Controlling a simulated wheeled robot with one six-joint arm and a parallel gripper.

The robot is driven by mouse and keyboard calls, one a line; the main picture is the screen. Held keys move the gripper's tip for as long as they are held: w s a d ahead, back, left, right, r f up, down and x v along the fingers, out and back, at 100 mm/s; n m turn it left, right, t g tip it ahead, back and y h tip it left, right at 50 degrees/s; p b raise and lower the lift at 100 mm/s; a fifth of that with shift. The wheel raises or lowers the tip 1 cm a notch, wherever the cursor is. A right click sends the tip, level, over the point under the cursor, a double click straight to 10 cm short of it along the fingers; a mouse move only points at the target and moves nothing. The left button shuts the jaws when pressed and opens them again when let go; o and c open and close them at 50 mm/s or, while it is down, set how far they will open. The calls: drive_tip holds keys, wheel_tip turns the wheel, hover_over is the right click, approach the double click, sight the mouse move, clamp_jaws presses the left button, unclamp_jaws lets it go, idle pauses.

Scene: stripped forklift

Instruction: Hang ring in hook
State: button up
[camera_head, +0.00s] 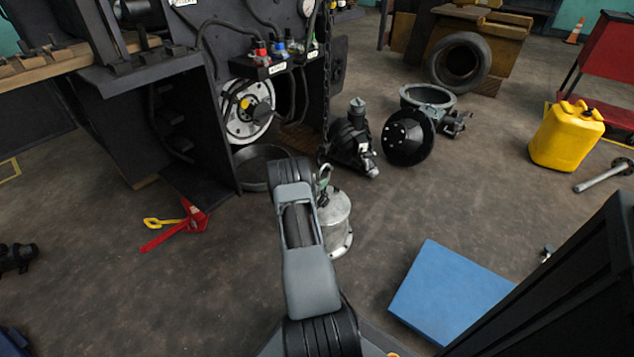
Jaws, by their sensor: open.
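A dark chain (326,95) hangs down beside the forklift's right edge. Near its lower end is a small greenish metal piece (323,182), which may be the hook or the ring; it is too small to tell which. It sits just above a grey metal cylinder (338,222) with a flanged base, standing upright on the floor. I cannot tell whether the piece touches the chain. My arm reaches up the middle of the picture, just left of the cylinder, and partly covers it. My gripper is hidden beyond the arm's far end.
The dark stripped forklift (175,110) stands at the left and back. A red triangular piece (193,218) lies on the floor at left. A blue slab (450,290) lies at right. A yellow canister (567,137) stands further right.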

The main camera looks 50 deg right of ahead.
drive_tip(key=o, duration=0.5)
drive_tip(key=shift+o, duration=0.2)
drive_tip(key=shift+a, duration=0.1)
drive_tip(key=f+p+v, duration=0.2)
drive_tip(key=p+v, duration=0.2)
drive_tip(key=v, duration=0.6)
drive_tip(key=shift+a+r, duration=0.25)
drive_tip(key=shift+a, duration=0.35)
